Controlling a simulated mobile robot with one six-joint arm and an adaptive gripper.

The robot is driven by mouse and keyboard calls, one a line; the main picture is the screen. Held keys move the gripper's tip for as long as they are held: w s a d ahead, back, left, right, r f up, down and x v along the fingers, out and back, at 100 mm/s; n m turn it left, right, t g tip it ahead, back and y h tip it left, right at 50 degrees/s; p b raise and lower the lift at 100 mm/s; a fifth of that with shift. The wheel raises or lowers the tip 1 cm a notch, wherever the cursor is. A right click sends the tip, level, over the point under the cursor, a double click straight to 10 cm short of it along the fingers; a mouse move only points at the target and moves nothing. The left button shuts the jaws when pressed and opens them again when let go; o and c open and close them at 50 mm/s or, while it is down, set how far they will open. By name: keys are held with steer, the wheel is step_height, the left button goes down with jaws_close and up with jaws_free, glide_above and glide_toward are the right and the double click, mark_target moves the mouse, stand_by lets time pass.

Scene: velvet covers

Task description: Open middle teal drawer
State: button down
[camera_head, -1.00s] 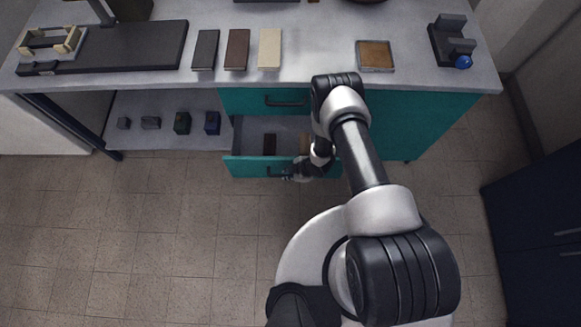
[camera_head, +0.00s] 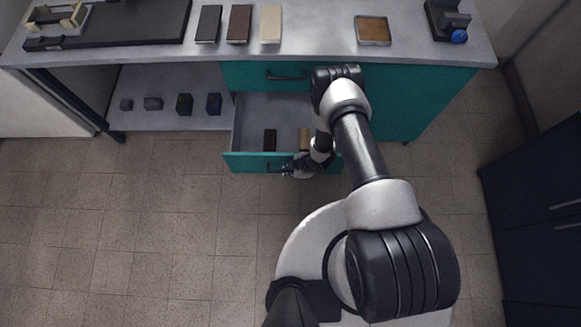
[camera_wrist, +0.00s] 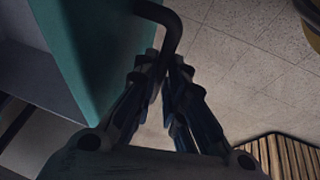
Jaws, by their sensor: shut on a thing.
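The middle teal drawer (camera_head: 247,162) is pulled well out below the top teal drawer (camera_head: 250,75), which is shut. Inside the middle drawer, a dark brown block (camera_head: 270,139) and a tan block (camera_head: 304,138) show; my arm covers its right part. My gripper (camera_head: 290,171) is at the drawer's front. In the wrist view, my gripper (camera_wrist: 166,70) is shut on the dark handle (camera_wrist: 165,14) beside the teal drawer front (camera_wrist: 80,45).
The counter bears several blocks, a square tray (camera_head: 373,31) and a device with a blue knob (camera_head: 459,36). Small cubes stand on the open shelf (camera_head: 150,83) at left. A dark cabinet (camera_head: 540,190) stands at right. The tiled floor at left is clear.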

steer(key=c, duration=1.6)
jaws_free()
steer(key=shift+c, duration=0.2)
steer(key=v, duration=1.2)
